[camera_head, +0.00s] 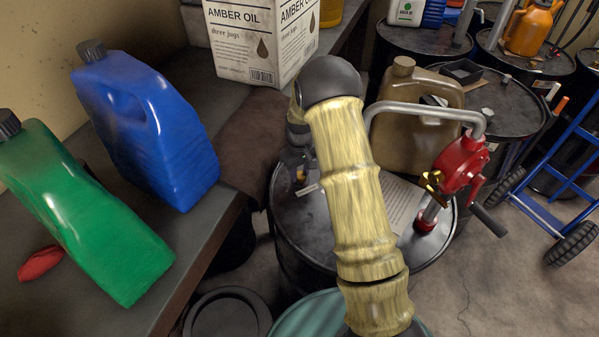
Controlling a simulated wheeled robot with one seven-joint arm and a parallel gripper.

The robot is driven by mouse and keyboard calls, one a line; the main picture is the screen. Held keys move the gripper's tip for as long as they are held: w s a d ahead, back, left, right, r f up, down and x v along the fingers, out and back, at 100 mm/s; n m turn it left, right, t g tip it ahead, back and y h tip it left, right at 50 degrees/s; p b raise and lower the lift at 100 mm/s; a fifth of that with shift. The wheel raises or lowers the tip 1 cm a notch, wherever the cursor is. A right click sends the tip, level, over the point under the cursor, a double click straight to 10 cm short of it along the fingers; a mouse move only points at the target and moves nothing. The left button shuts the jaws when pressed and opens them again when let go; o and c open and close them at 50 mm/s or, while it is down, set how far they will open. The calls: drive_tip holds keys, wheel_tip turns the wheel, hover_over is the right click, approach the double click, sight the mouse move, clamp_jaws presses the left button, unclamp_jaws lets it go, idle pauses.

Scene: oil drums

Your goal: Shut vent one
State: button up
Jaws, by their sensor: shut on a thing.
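My gripper (297,160) is partly hidden behind my own arm. It points down at the left part of the near black drum's lid (300,222). It is shut on a small fitting with a bit of yellow (300,175), which looks like a vent on that lid. A pale tag (307,190) lies beside it, too small to read. I cannot tell whether the vent is open or shut.
A red hand pump (460,165) with a grey pipe and a tan jug (418,120) stand on the same drum. Blue (150,125) and green (85,215) jugs and a carton (262,42) are on the left bench. A blue hand truck (560,175) stands right.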

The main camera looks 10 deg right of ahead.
sight(300, 174)
drive_tip(key=m, duration=0.5)
drive_tip(key=shift+m, duration=2.6)
drive_tip(key=o, duration=1)
drive_tip(key=shift+c, duration=0.2)
drive_tip(key=shift+r, duration=0.1)
wheel_tip(300, 174, up, 17)
drive_tip(key=b, duration=0.2)
